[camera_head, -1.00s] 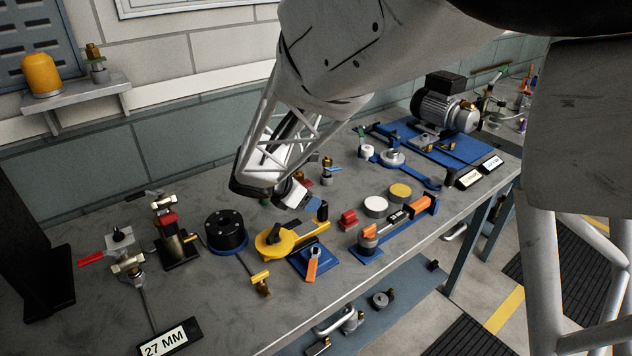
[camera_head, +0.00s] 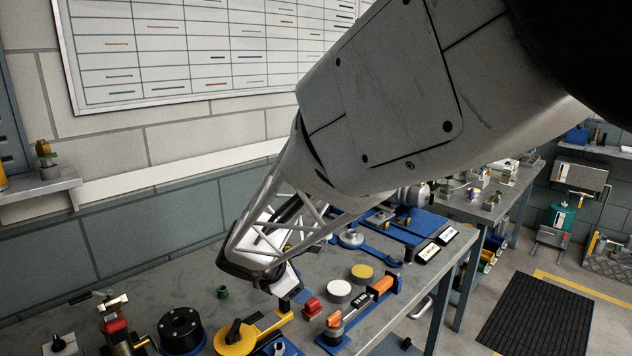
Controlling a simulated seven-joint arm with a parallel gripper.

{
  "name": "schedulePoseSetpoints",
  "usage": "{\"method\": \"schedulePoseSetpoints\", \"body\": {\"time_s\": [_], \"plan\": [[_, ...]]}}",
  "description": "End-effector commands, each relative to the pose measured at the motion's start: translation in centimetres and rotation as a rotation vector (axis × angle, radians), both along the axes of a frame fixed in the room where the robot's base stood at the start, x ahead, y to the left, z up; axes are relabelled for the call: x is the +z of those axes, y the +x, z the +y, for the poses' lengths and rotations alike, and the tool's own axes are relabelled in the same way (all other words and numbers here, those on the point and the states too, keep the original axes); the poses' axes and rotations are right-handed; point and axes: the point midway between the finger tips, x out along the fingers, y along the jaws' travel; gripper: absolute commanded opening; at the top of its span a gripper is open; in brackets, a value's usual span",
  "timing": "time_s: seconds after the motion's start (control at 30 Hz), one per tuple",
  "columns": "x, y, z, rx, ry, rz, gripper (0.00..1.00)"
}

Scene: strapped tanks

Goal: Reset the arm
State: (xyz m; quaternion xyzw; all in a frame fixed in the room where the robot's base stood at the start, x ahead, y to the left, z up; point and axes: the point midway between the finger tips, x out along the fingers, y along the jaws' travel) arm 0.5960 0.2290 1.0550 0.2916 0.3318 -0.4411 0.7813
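My gripper (camera_head: 284,285) hangs at the end of my arm, above the grey workbench (camera_head: 262,312). Its fingers point down and away, and they are small and partly hidden by the wrist, so I cannot tell whether they are open or shut. No held thing can be made out. Below it are a yellow round tool (camera_head: 235,338) with a black knob and a small red block (camera_head: 312,307). The gripper looks apart from the bench top, though the exact gap is unclear.
A black round fixture (camera_head: 181,328) and brass valve fittings (camera_head: 115,312) stand at the left. White (camera_head: 339,291) and yellow (camera_head: 362,272) discs and an orange-handled tool (camera_head: 379,287) lie right. A whiteboard (camera_head: 200,50) hangs behind. Open floor with a black mat (camera_head: 535,315) is at right.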

Motion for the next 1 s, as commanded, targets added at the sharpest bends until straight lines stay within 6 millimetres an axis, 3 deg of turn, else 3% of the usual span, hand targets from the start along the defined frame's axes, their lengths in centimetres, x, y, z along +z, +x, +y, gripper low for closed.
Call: {"method": "schedulePoseSetpoints", "body": {"time_s": [0.1, 0.4, 0.7, 1.0], "plan": [[1.7, -1.8, -3.7, -0.152, 0.088, -0.034, 0.57], [4.8, -7.0, -11.3, -0.533, 0.303, -0.123, 0.57], [6.8, -13.1, -16.9, -0.916, 0.507, -0.215, 0.57], [8.0, -19.6, -20.8, -1.295, 0.706, -0.306, 0.57]]}}
